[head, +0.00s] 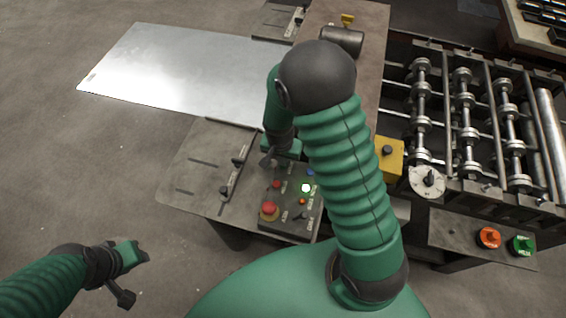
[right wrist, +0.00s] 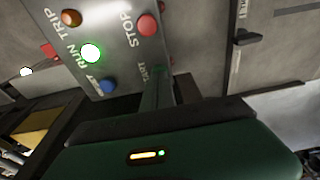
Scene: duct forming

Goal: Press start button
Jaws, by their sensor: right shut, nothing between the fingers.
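The control panel (head: 285,222) is a dark box on the near end of the metal table. It carries a red STOP button (right wrist: 148,25), a lit RUN lamp (right wrist: 91,53), an orange TRIP lamp (right wrist: 71,18) and a blue RESET button (right wrist: 108,86). The START label (right wrist: 143,70) shows right beside my right fingers; the start button itself is hidden behind them. My right gripper (right wrist: 158,90) is shut and empty at the panel's far edge; contact cannot be told. It also shows in the head view (head: 270,160). My left gripper (head: 136,270) hangs over the floor, its jaws unclear.
A red mushroom button (head: 269,208) sits on the panel's near left corner. A roller machine (head: 465,115) stands at right, with orange (head: 488,237) and green (head: 522,245) knobs in front. Floor at left is clear.

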